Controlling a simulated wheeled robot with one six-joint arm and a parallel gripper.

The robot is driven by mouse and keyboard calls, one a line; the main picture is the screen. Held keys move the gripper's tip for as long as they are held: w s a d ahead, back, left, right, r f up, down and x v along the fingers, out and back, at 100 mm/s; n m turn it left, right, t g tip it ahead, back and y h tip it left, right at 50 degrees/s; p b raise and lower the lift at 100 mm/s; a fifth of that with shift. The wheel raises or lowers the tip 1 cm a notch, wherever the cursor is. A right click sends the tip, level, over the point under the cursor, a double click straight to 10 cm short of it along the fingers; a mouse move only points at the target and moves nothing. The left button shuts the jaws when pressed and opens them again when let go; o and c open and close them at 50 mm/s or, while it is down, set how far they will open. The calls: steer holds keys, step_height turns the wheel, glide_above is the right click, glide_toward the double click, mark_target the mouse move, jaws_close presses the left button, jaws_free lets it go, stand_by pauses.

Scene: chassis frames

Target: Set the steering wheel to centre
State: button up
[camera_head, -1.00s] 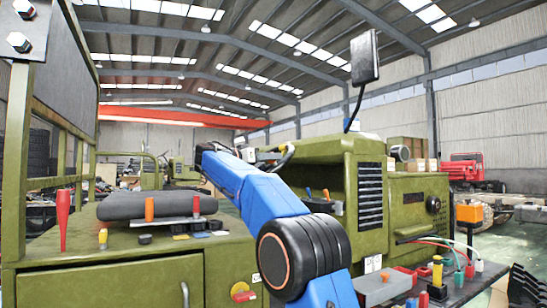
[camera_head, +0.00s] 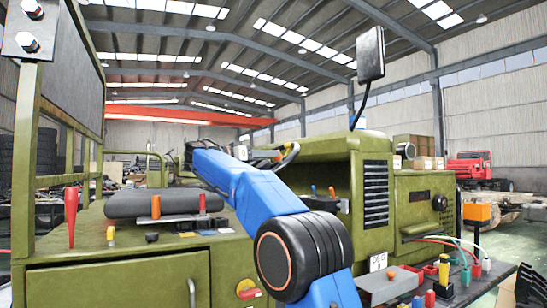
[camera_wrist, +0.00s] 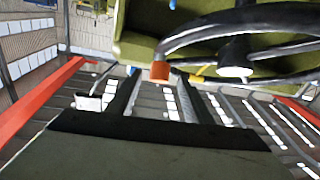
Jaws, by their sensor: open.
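The steering wheel is a dark ring with spokes; its rim (camera_wrist: 200,32) and pale hub (camera_wrist: 234,71) show in the upper right of the wrist view. An orange block (camera_wrist: 160,71) sits on the rim at its left side. My gripper (camera_wrist: 156,88) is open and empty, its two fingers apart below the orange block, which lies beyond the gap. I cannot tell if they touch it. In the head view a dark curved piece of the wheel (camera_head: 289,155) shows behind my blue arm.
A green vehicle body (camera_head: 120,281) fills the front. A mirror on a stalk (camera_head: 370,53) and a green cabinet (camera_head: 418,205) are to the right.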

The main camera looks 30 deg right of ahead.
steer(key=v, duration=1.2)
steer(key=shift+a, duration=0.25)
steer(key=shift+s+d, duration=0.1)
steer(key=s+d+f+n+t+y, duration=0.1)
steer(key=s+d+f+n+y, duration=0.35)
steer(key=s+f, duration=0.55)
steer(key=s+d+f+n+y, duration=0.4)
steer(key=s+d+f+n, duration=0.15)
steer(key=s+f, duration=0.45)
steer(key=s+a+f+n+y, duration=0.1)
steer(key=s+a+f+y, duration=0.2)
steer(key=s+f, duration=0.6)
steer(key=s+a+f+n+y, duration=0.2)
steer(key=s+a+f+y, duration=0.1)
steer(key=s+f, duration=0.6)
steer(key=s+a+f+n+y, duration=0.1)
steer(key=s+a+f+y, duration=0.2)
steer(key=s+f, duration=0.6)
step_height(320, 180, down, 7)
steer(key=shift+s+a+r+y, duration=0.1)
steer(key=shift+s+a+y, duration=0.25)
steer(key=shift+a, duration=0.4)
